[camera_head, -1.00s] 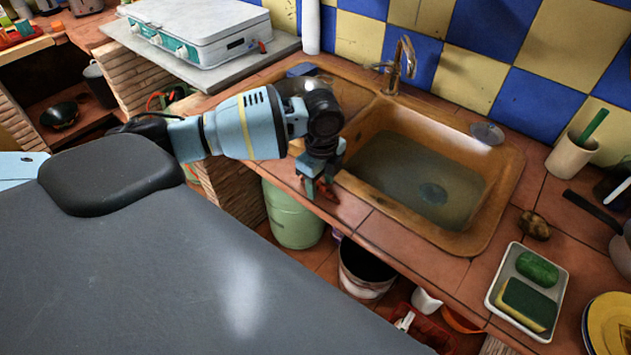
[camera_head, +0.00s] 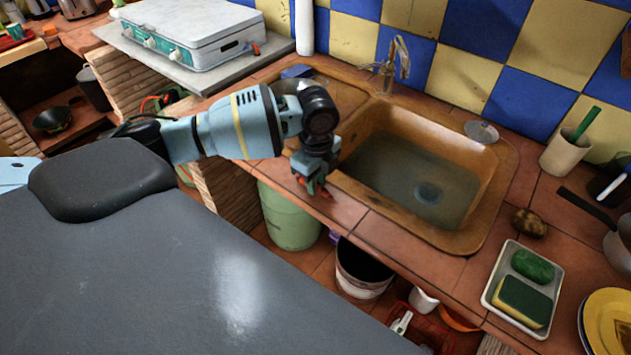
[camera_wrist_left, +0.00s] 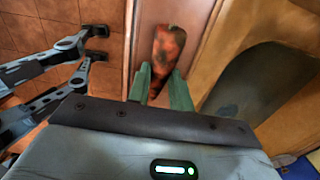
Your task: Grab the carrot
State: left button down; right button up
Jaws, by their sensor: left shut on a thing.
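The carrot (camera_wrist_left: 168,48) is mottled orange-red and dark. It shows in the left wrist view, with its narrow end between the two green fingers. My left gripper (camera_wrist_left: 160,88) is shut on it. In the head view my left gripper (camera_head: 313,183) points down at the counter's front edge, left of the sink. Only a small reddish bit of the carrot shows there, the rest being hidden by the gripper. I cannot tell whether the carrot still touches the tiles. My right gripper is not in the head view.
The sink (camera_head: 385,205) is just right of the gripper, with a tap (camera_head: 392,65) behind it. A tray (camera_head: 487,298) with a sponge (camera_head: 522,300) and a green item stands right. A potato-like lump (camera_head: 529,222) lies nearby. A green bin (camera_head: 290,222) stands below the counter edge.

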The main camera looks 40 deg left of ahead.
pick_arm(q)
jog(key=r, duration=0.1)
jog(key=s+r, duration=0.1)
jog(key=shift+a+r, duration=0.15)
jog(key=shift+r, duration=0.25)
jog(key=s+a+r, duration=0.1)
jog(key=s+a, duration=0.1)
jog(key=s, duration=1.2)
jog(key=shift+s+a+r+p, duration=0.15)
jog(key=shift+s+a+p, duration=0.2)
jog(key=shift+p, duration=0.1)
